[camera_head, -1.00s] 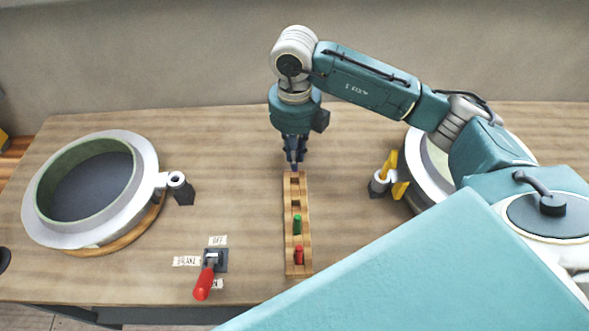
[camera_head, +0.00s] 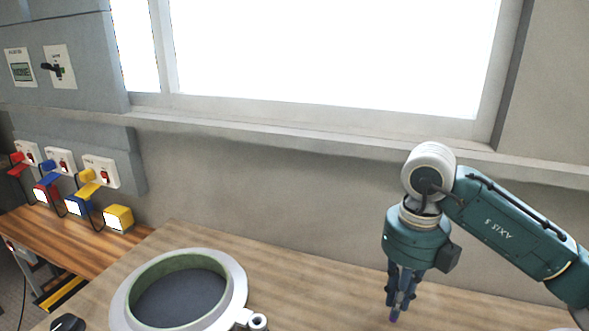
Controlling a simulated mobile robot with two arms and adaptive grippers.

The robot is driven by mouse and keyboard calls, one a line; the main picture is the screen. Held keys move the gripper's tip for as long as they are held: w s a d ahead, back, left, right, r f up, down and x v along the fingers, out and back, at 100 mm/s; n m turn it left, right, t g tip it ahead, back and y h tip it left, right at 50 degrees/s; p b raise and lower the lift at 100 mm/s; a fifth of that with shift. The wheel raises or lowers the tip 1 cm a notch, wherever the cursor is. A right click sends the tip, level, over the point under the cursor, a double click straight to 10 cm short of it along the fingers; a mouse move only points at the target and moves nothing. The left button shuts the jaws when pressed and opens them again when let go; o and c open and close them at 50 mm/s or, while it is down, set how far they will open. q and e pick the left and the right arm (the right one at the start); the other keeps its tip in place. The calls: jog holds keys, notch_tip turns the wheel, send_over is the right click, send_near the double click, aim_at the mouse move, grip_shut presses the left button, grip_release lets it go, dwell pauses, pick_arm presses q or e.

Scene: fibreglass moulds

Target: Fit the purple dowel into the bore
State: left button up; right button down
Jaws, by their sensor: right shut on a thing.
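My right gripper (camera_head: 397,305) points down at the lower right, its fingers shut. A small purple tip, the purple dowel (camera_head: 393,317), shows between and below the fingertips; most of it is hidden by them. The left round mould (camera_head: 236,294), with a pale flange and green inner wall, lies at the bottom left. A small ring-shaped lug with a bore (camera_head: 258,321) sticks out from its right side, cut by the bottom edge. The gripper is well to the right of this lug, apart from it. My left gripper is out of view.
A wall with a bright window (camera_head: 330,50) stands behind the wooden table (camera_head: 300,270). Red, blue and yellow (camera_head: 118,218) blocks sit on a side bench at the left, below switch boxes (camera_head: 101,171). Bare table lies between mould and gripper.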

aim_at(394, 321)
jog(key=s+n, duration=0.1)
jog(key=n, duration=0.3)
jog(key=s+a+f+n, duration=0.1)
jog(key=n, duration=0.3)
jog(key=s+n, duration=0.1)
jog(key=n, duration=0.3)
jog(key=shift+a+f+n, duration=0.3)
jog(key=shift+a+f, duration=0.05)
jog(key=shift+f, duration=0.05)
jog(key=s+a+f+n, duration=0.1)
jog(key=s+n, duration=0.2)
jog(key=n, duration=0.8)
jog(key=s+a+f+n, duration=0.1)
jog(key=s+n, duration=0.3)
jog(key=n, duration=0.8)
jog(key=shift+s+a+f, duration=0.3)
jog(key=shift+a+f, duration=0.05)
jog(key=shift+f, duration=0.35)
